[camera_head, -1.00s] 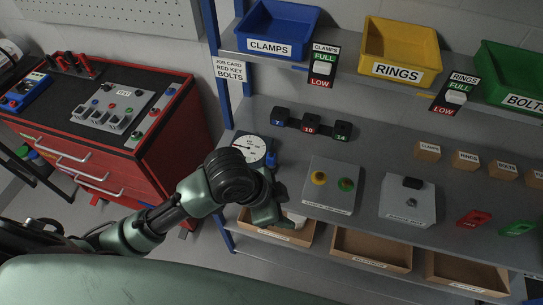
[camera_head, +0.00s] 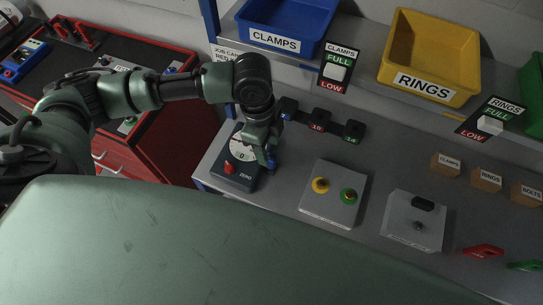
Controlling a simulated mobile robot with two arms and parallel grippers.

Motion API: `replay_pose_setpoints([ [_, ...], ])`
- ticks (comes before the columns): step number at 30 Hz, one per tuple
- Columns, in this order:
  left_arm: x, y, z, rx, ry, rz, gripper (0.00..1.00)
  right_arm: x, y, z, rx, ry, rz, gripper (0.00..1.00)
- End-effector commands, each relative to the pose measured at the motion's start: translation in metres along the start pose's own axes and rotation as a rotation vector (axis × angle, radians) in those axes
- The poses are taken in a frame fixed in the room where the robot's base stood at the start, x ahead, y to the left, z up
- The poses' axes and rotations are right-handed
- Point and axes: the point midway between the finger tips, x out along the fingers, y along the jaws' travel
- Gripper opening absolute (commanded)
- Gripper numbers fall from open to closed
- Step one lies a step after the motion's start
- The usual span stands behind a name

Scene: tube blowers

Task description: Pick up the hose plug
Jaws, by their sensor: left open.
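A small blue part (camera_head: 272,161), which looks like the hose plug, stands on the grey bench just right of the dial gauge (camera_head: 238,168). My left gripper (camera_head: 267,157) points down right at it, open, with its fingers partly covering it. I cannot tell whether the fingers touch it or are on both sides of it. My right gripper is not in view.
The gauge with its red button is close on the left. A grey box with yellow and green buttons (camera_head: 333,199) and a grey switch box (camera_head: 413,222) stand to the right. Black numbered blocks (camera_head: 320,121) sit behind. A shelf with blue (camera_head: 285,18) and yellow bins (camera_head: 433,50) overhangs.

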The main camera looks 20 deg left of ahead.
Motion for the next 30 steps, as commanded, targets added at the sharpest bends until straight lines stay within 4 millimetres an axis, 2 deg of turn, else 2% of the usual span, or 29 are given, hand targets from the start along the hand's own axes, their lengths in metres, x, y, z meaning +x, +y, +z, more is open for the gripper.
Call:
replay_pose_setpoints([
  [2, 0.009, 0.002, 0.0, -0.002, -0.001, 0.003, 0.49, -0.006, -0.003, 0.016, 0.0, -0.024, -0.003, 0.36],
  [5, 0.024, 0.003, 0.001, -0.002, -0.002, 0.004, 0.49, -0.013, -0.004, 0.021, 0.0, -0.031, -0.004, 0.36],
  [9, 0.043, 0.003, 0.001, 0.0, -0.001, 0.001, 0.49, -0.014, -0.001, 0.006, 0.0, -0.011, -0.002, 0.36],
  [13, 0.05, 0.003, 0.001, 0.001, -0.001, -0.002, 0.49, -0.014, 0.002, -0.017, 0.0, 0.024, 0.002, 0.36],
  [18, 0.051, 0.002, 0.001, 0.001, -0.001, -0.003, 0.49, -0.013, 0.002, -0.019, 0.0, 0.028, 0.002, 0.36],
  [19, 0.05, 0.002, 0.001, 0.001, -0.001, -0.003, 0.44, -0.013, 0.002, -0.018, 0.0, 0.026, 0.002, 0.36],
  [21, 0.05, 0.002, 0.001, 0.001, -0.001, -0.003, 0.24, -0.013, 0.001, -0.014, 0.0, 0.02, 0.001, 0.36],
  [24, 0.05, 0.002, 0.001, 0.001, -0.001, -0.002, 0.0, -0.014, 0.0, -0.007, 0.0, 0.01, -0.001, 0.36],
  [30, 0.05, 0.002, 0.001, 0.001, -0.001, -0.003, 0.0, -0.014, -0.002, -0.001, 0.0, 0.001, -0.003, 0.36],
])
